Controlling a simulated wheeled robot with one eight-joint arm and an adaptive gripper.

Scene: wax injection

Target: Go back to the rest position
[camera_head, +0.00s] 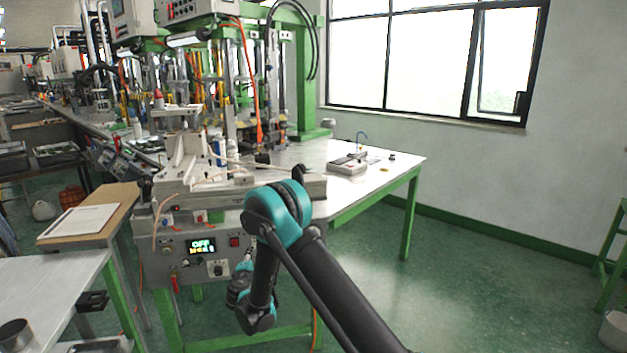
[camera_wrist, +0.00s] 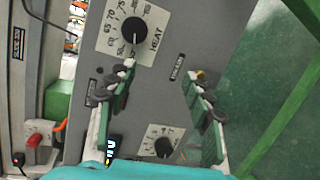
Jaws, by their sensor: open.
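My gripper (camera_wrist: 159,72) is open and empty in the wrist view, its two fingers wide apart. Between and beyond them is the grey control panel (camera_wrist: 150,95) of the wax machine, with a black HEAT dial (camera_wrist: 134,30) at the top and a second dial (camera_wrist: 164,147) lower down. I see no contact between the fingers and either dial. In the head view my teal and black arm bends down in front of the bench, to the right of the control panel (camera_head: 185,268). The gripper's fingers cannot be made out there.
The white-topped bench (camera_head: 395,172) with green legs carries the machine (camera_head: 205,175) and a small device (camera_head: 348,165). A wooden-topped stand (camera_head: 120,215) and a white table (camera_head: 60,285) are at left. The green floor (camera_head: 470,290) at right is largely clear.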

